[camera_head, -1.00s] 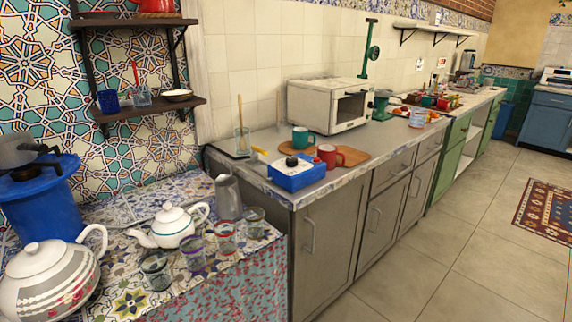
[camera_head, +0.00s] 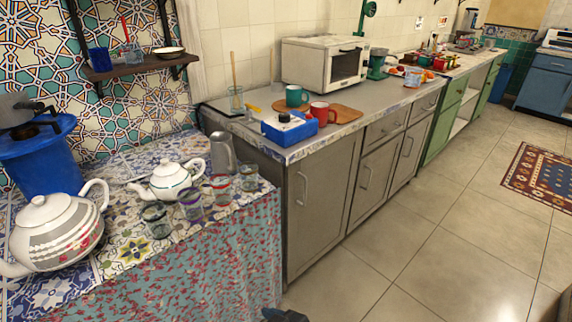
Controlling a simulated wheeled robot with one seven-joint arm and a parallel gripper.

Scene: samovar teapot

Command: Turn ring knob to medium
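A blue cylinder (camera_head: 45,160) stands at the far left on the tiled table, with a dark fitting (camera_head: 36,131) and a grey pot (camera_head: 14,108) on top. It looks like a gas ring, but I cannot make out its knob or setting. A blue box (camera_head: 290,130) on the grey counter has a small black knob-like piece (camera_head: 284,117) on top; I cannot tell whether this is the ring knob. A small dark shape (camera_head: 285,315) at the bottom edge may be the tip of my gripper, far from both. Its fingers cannot be made out.
A large white teapot (camera_head: 55,232), a smaller teapot (camera_head: 170,180), several glasses and a grey jug (camera_head: 222,152) crowd the tiled table (camera_head: 125,255). A green mug (camera_head: 296,96) and a red mug (camera_head: 322,113) stand by the blue box. The floor (camera_head: 400,260) ahead is clear.

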